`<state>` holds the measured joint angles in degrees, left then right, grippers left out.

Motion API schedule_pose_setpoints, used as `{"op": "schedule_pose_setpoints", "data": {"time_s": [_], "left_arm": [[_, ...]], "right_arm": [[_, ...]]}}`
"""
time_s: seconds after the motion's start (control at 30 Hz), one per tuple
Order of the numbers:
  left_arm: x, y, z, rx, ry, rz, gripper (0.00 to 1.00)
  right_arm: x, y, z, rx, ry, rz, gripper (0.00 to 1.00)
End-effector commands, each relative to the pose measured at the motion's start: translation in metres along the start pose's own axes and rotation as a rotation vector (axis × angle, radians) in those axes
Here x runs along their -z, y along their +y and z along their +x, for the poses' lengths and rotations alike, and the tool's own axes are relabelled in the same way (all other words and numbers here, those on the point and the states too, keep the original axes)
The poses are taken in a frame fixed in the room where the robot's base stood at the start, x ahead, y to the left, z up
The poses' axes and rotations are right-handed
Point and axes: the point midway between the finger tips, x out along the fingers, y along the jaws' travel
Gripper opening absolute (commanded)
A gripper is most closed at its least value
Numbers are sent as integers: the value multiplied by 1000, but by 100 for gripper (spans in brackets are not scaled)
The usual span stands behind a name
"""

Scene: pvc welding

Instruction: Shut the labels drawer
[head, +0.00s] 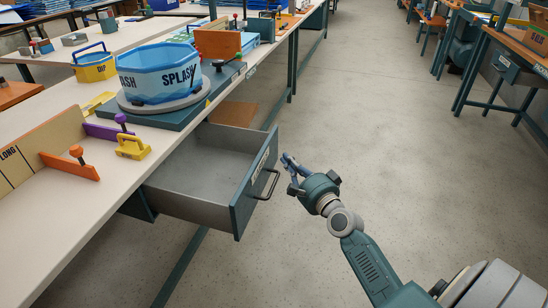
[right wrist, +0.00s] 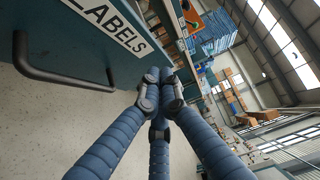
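The labels drawer (head: 212,170) hangs open under the near workbench in the head view, and its grey inside looks empty. Its dark teal front has a bar handle (head: 266,184); the handle also shows in the right wrist view (right wrist: 62,78). The white LABELS plate (right wrist: 112,25) is at the top of that view. My right gripper (head: 288,160) is just right of the drawer front, beside the handle and apparently apart from it. In the right wrist view its blue fingers (right wrist: 165,80) come together at the tips with nothing between them. My left gripper is out of view.
The floor (head: 370,110) right of the drawer is clear. Other benches stand far right.

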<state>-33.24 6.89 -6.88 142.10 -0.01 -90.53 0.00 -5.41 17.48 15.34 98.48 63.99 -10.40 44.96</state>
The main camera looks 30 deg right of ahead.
Motion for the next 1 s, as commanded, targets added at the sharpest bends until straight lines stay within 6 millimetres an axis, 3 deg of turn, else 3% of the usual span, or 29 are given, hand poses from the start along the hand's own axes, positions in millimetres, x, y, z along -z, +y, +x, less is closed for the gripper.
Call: {"op": "schedule_pose_setpoints", "data": {"time_s": [0.07, 0.3, 0.83, 1.0], "left_arm": [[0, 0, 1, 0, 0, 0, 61], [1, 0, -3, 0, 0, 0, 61], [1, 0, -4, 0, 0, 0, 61], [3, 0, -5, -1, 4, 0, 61]], "right_arm": [[-3, -1, 16, 2, -1, 2, 0], [-24, 0, 35, -1, 0, 2, 0], [-30, 0, 40, -1, -1, 0, 0], [-42, -1, 51, 0, -2, 1, 0]]}}
